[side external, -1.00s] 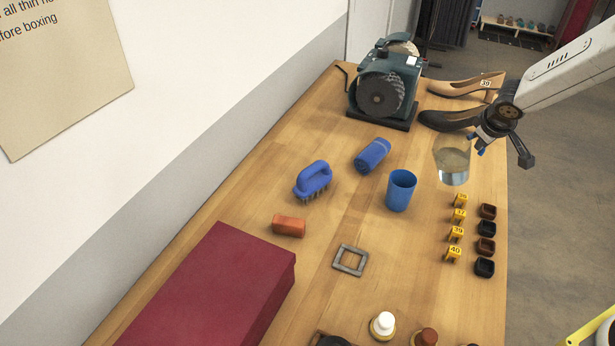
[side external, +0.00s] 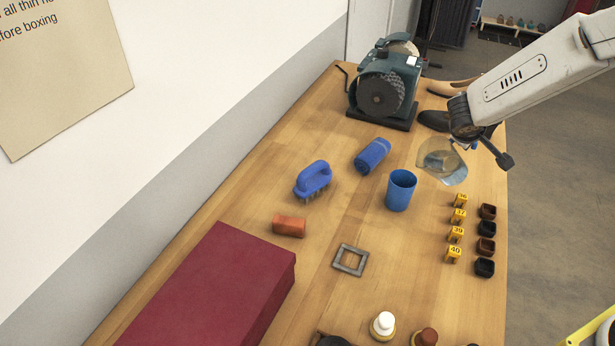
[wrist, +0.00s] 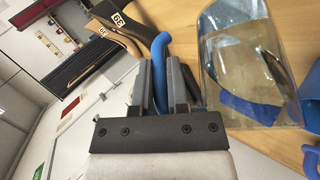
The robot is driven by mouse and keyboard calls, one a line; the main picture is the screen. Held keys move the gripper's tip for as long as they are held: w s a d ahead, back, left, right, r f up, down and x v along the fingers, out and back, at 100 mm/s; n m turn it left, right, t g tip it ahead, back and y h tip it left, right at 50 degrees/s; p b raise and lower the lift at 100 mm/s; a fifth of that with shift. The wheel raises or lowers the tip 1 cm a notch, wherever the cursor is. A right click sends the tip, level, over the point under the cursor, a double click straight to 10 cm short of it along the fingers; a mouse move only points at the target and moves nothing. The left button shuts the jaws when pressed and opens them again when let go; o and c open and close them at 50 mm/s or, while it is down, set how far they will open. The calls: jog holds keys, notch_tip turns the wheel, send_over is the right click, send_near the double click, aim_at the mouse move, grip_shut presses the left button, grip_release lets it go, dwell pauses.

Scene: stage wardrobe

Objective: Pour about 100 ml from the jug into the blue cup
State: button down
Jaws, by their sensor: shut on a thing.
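The clear jug (side external: 441,166) with a blue handle is held in the air, up and to the right of the blue cup (side external: 401,190) in the side view. It is tilted with its mouth towards the cup and holds some clear liquid. No stream shows. My gripper (side external: 464,143) is shut on the handle. In the wrist view my gripper's fingers (wrist: 160,88) close around the blue handle (wrist: 151,62), and the jug's clear body (wrist: 240,50) is to their right. The cup stands upright on the table; its inside is mostly hidden.
Yellow number tags (side external: 459,216) and small dark dishes (side external: 486,228) stand right of the cup. A rolled blue cloth (side external: 373,155), blue brush (side external: 313,180) and grinder (side external: 382,90) are left and behind. Shoes (side external: 433,120) lie behind the jug. Table around the cup's front is clear.

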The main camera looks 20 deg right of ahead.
jog(key=shift+w+a+r+h, duration=0.1)
jog(key=shift+a+r+h, duration=0.5)
jog(key=shift+r+h, duration=0.35)
jog(key=shift+a+r+n+h+b, duration=0.35)
jog(key=shift+a+r+n+h, duration=0.15)
jog(key=shift+a+r+h, duration=0.35)
dwell(1.9)
jog(key=d+f+y, duration=0.2)
jog(key=shift+d+f+m+y, duration=0.2)
jog(key=shift+f+m+y, duration=0.1)
jog(key=shift+m, duration=0.1)
jog(key=shift+d+f+y, duration=0.15)
jog(key=shift+f+y, duration=0.2)
jog(key=shift+y, duration=0.05)
jog(key=shift+d+f, duration=0.1)
